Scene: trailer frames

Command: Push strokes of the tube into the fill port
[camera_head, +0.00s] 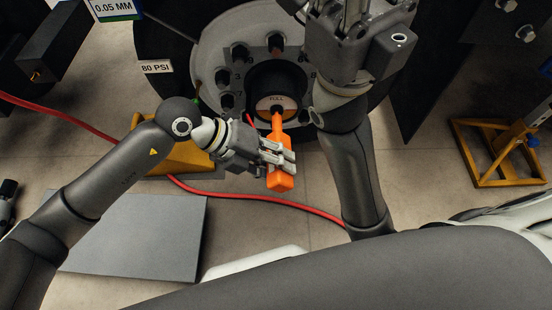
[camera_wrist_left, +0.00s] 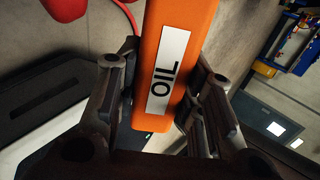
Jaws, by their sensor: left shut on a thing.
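My left gripper (camera_head: 277,157) is shut on an orange tube (camera_head: 281,181), just below the wheel hub. In the left wrist view the tube (camera_wrist_left: 190,30) carries a white label reading OIL, between the two fingers of my left gripper (camera_wrist_left: 165,105). The tube's narrow nozzle points up at the fill port (camera_head: 277,111) in the round hub cap marked FULL. The nozzle tip meets the port area; I cannot tell how deep it sits. My right gripper is at the top of the head view, its fingers cut off by the edge.
Wheel studs with numbers (camera_head: 223,77) ring the hub. A red hose (camera_head: 205,193) runs across the floor below. A grey mat (camera_head: 140,235) lies at lower left. A yellow stand (camera_head: 492,165) is at right, and a yellow chock (camera_head: 178,157) is behind my left arm.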

